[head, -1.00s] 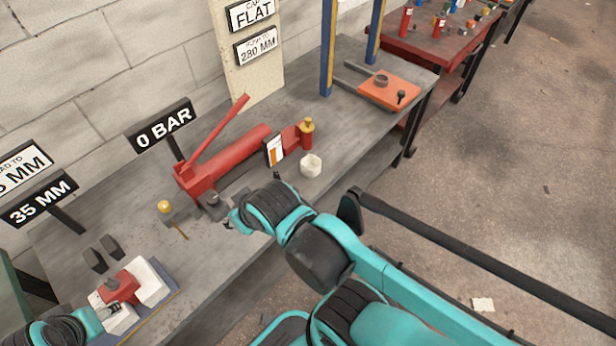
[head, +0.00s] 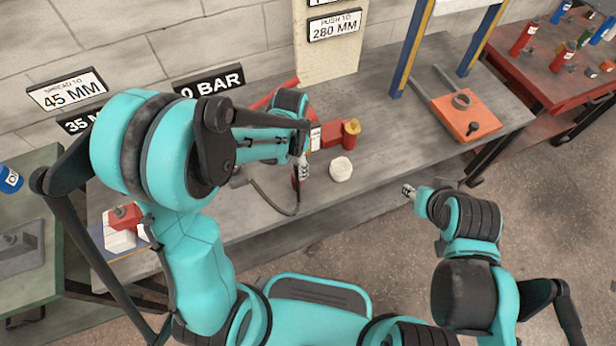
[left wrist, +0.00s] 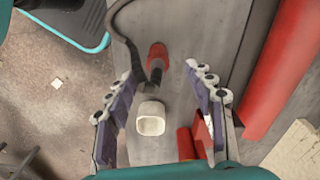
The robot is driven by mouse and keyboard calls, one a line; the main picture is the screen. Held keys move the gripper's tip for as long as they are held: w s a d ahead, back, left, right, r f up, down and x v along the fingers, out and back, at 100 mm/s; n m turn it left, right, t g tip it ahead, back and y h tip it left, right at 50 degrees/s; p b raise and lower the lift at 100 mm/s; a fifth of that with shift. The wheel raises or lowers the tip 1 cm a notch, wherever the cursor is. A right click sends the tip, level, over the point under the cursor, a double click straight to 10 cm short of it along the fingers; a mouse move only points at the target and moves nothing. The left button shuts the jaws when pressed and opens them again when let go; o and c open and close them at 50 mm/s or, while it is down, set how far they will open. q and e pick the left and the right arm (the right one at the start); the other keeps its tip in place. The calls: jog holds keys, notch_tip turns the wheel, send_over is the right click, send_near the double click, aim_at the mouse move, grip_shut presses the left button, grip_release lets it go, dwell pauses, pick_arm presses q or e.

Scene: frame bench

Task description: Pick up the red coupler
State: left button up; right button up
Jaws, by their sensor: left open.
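The red coupler (left wrist: 157,56) shows in the left wrist view on the grey bench, with a dark hose (left wrist: 124,40) beside it. Whether the hose joins it is hard to tell. My left gripper (left wrist: 152,95) is open and empty, its fingers spread, with the coupler ahead between them and apart from both. In the head view my left gripper (head: 303,158) is over the bench by the red pump and largely hides the coupler. My right gripper (head: 408,190) hangs past the bench's front edge, away from the coupler; its jaws are too small to read.
The red pump body (left wrist: 285,60) runs along the right of the wrist view. An orange plate (head: 468,115) lies at the bench's far right.

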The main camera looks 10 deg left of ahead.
aim_at(296, 172)
pick_arm(q)
notch_tip(296, 172, down, 6)
jog(key=b, duration=0.2)
jog(key=shift+d+r+b, duration=0.15)
jog(key=shift+b, duration=0.25)
jog(key=shift+s+r, duration=0.1)
jog(key=shift+c, duration=0.4)
grip_shut()
